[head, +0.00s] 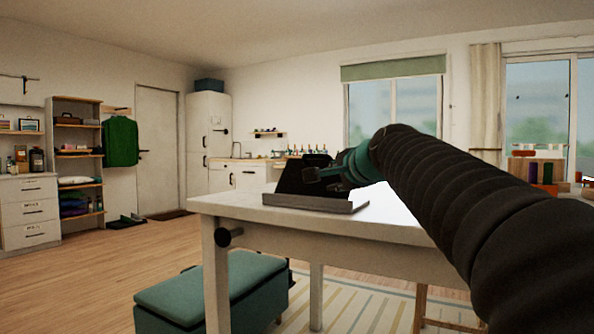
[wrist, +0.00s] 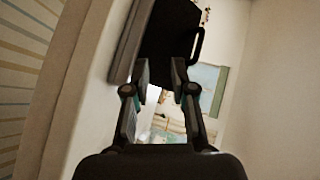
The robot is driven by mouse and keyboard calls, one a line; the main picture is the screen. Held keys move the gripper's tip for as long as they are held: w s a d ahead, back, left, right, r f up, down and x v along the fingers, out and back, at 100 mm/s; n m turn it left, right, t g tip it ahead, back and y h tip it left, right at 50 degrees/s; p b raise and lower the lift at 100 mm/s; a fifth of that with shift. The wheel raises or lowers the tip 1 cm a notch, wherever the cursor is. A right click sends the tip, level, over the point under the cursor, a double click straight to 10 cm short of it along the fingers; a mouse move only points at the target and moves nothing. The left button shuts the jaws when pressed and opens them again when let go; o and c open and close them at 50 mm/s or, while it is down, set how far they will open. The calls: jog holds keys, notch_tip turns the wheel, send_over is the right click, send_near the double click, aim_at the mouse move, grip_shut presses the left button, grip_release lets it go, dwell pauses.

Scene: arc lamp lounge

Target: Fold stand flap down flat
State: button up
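The stand has a flat grey base (head: 318,203) lying on the white table (head: 400,228). Its dark flap (head: 292,178) is raised and tilted up from the base. In the wrist view, which is turned on its side, the dark flap (wrist: 172,30) lies just beyond my fingertips, beside the grey base edge (wrist: 128,45). A dark loop like a handle (wrist: 198,46) shows at the flap's edge. My gripper (head: 322,176) is in front of the flap in the head view. In the wrist view my gripper (wrist: 161,75) has its fingers apart, with a visible gap. Whether a fingertip touches the flap cannot be told.
A green ottoman (head: 212,290) stands below the table's left end. A dark knob (head: 229,237) sticks out from the table's front corner. The tabletop around the base looks clear, though my arm hides its right part. Wooden floor (head: 80,285) is open at the left.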

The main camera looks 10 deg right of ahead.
aim_at(317, 156)
jog(key=w+d+r+m+t+b, duration=0.1)
jog(key=w+d+r+m+t, duration=0.15)
jog(key=w+r, duration=0.3)
jog(key=shift+m+g, duration=0.25)
jog(key=shift+m, duration=0.1)
jog(key=w+a+p, duration=0.1)
jog(key=w, duration=0.3)
jog(key=w+f, duration=0.1)
jog(key=w, duration=0.3)
jog(key=w+a+p, duration=0.1)
jog(key=w, duration=0.4)
jog(key=shift+a+f+p, duration=0.25)
jog(key=shift+a+p, duration=0.05)
jog(key=shift+a, duration=0.05)
grip_shut()
